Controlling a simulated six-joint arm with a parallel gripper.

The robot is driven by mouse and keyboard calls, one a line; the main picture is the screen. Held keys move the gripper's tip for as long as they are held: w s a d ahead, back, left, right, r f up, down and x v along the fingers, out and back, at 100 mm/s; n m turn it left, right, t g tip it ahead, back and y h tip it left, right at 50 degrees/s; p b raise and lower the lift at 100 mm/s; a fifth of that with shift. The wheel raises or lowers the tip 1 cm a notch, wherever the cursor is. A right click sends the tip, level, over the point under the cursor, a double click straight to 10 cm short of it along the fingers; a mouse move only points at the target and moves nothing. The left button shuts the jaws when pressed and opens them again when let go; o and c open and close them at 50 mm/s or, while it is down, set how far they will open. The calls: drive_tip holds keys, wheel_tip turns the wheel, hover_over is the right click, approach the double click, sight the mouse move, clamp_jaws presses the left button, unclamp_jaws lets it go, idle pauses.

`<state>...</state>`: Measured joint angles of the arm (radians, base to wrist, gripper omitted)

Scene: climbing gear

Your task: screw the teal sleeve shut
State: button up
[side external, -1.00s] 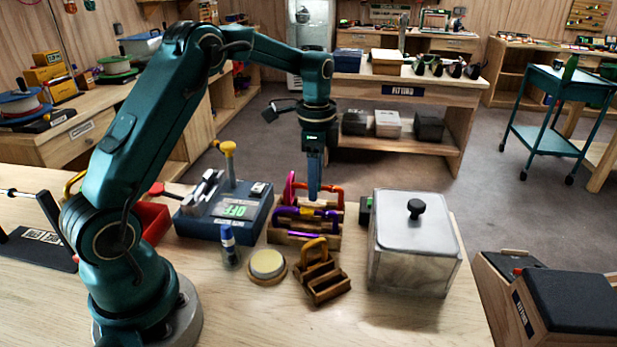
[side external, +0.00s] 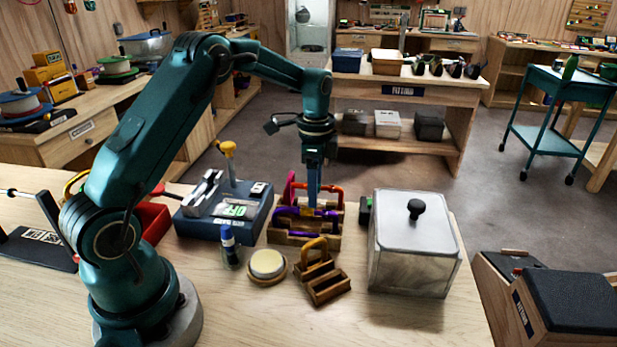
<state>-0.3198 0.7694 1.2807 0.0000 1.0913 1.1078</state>
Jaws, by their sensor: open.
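A wooden rack (side external: 305,241) on the bench holds several upright carabiners. Among them are a purple one (side external: 281,212) at the front, an orange-red one (side external: 337,190) behind it and a pink one (side external: 290,187) at the left. I cannot pick out a teal sleeve; the sleeves are small and partly behind my gripper. My gripper (side external: 312,207) points straight down over the middle of the rack, its tips at the height of the carabiners. It is open, seen nearly edge-on; I cannot tell whether it touches a carabiner.
A blue-capped bottle (side external: 228,247), a round pad (side external: 267,264) and a small wooden holder with a brown carabiner (side external: 322,275) are in front. A lidded clear box (side external: 415,250) stands close at the right.

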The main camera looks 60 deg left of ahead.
drive_tip(key=shift+w+a, duration=0.55)
drive_tip(key=shift+r, duration=0.15)
drive_tip(key=shift+r, duration=1.3)
drive_tip(key=shift+s+d, duration=0.6)
drive_tip(key=shift+f, duration=0.15)
